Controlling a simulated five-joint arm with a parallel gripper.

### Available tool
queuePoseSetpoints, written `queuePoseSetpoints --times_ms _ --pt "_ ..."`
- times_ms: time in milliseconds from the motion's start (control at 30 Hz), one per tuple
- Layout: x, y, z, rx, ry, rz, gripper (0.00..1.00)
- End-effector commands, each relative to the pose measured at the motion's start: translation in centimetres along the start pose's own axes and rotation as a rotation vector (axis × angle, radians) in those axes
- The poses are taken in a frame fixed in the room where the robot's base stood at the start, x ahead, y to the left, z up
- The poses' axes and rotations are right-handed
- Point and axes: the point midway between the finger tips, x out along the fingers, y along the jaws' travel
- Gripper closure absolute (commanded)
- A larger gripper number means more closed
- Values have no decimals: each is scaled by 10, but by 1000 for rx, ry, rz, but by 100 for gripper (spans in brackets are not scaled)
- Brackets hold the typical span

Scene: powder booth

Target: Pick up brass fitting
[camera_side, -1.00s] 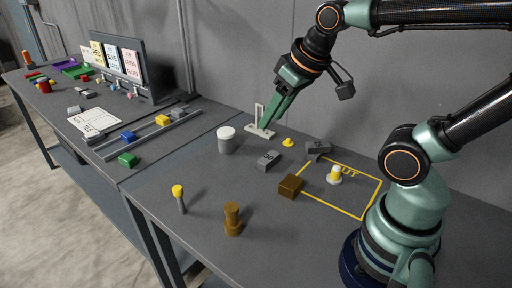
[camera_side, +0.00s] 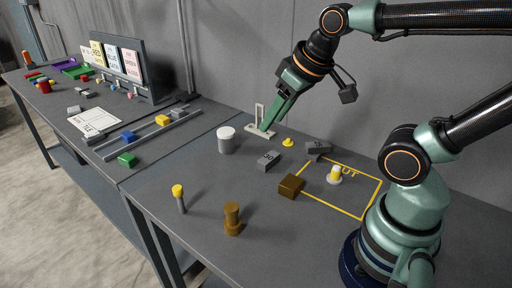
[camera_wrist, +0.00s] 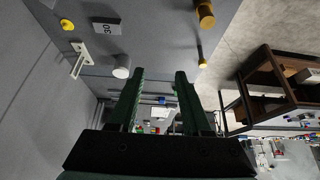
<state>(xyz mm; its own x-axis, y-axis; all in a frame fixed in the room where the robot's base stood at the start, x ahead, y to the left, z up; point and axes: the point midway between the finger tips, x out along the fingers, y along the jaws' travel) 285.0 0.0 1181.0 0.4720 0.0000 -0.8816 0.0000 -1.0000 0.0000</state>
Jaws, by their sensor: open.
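The brass fitting (camera_side: 232,220) looks like a brownish-gold stepped cylinder. It stands upright near the front edge of the table in the side view. My gripper (camera_side: 265,126) is at the back of the table by a small white stand, well apart from the fitting. In the wrist view my gripper (camera_wrist: 160,76) has its two green fingers spread with nothing between them.
A yellow-topped pin (camera_side: 179,198) stands left of the fitting. A brown block (camera_side: 291,186), a white-topped cylinder (camera_side: 226,140) and the white stand (camera_side: 259,130) are around the table. A yellow outlined area (camera_side: 350,210) is at right. Table around the fitting is mostly clear.

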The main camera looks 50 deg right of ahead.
Motion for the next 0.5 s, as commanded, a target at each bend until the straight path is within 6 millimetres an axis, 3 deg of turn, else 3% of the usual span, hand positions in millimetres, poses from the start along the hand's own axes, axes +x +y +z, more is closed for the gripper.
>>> queuePoseSetpoints --times_ms 33,67,100,500 --pt "0 0 0 0 0 0 30" --pt "0 0 0 0 0 0 18" --pt "0 0 0 0 0 0 14" --pt "5 -5 -2 -69 -29 -8 14"
